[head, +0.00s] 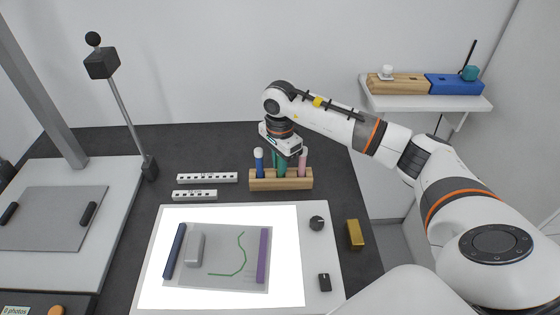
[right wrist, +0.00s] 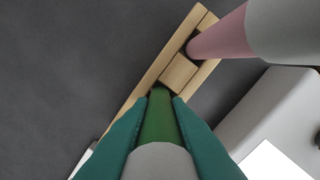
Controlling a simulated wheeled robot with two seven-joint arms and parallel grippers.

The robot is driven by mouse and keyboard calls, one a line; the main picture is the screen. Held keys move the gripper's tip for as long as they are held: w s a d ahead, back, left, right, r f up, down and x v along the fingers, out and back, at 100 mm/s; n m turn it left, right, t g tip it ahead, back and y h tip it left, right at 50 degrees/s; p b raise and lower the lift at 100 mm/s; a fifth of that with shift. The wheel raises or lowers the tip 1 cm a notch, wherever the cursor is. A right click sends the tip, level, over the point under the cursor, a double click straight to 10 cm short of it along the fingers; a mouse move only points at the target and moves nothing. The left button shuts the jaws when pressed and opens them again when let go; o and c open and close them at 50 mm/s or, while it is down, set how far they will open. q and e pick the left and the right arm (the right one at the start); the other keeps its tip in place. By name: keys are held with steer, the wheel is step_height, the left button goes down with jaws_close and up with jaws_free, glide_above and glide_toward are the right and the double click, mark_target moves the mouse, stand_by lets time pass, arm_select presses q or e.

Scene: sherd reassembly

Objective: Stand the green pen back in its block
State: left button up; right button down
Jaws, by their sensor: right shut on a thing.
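The green pen (right wrist: 159,122) shows in the right wrist view, with its pale grey end nearest the camera. My right gripper (right wrist: 160,108) is shut on it, one teal finger on each side. In the head view my right gripper (head: 280,165) points down over the wooden block (head: 281,184), between the blue pen and the pink pen. The pen's far end meets the block (right wrist: 180,73) in the right wrist view. I cannot tell whether it is inside a hole or just above. My left gripper is not in view.
The blue pen (head: 259,160) and the pink pen (head: 302,164) stand upright in the block, close on either side. In front lies a lit white panel (head: 286,290) with a grey sheet. Two white strips (head: 207,178) lie left of the block. A brass block (head: 355,235) lies right.

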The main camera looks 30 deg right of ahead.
steer(key=c, duration=0.7)
jaws_free()
steer(key=shift+r+p, duration=2.2)
steer(key=shift+r, duration=1.35)
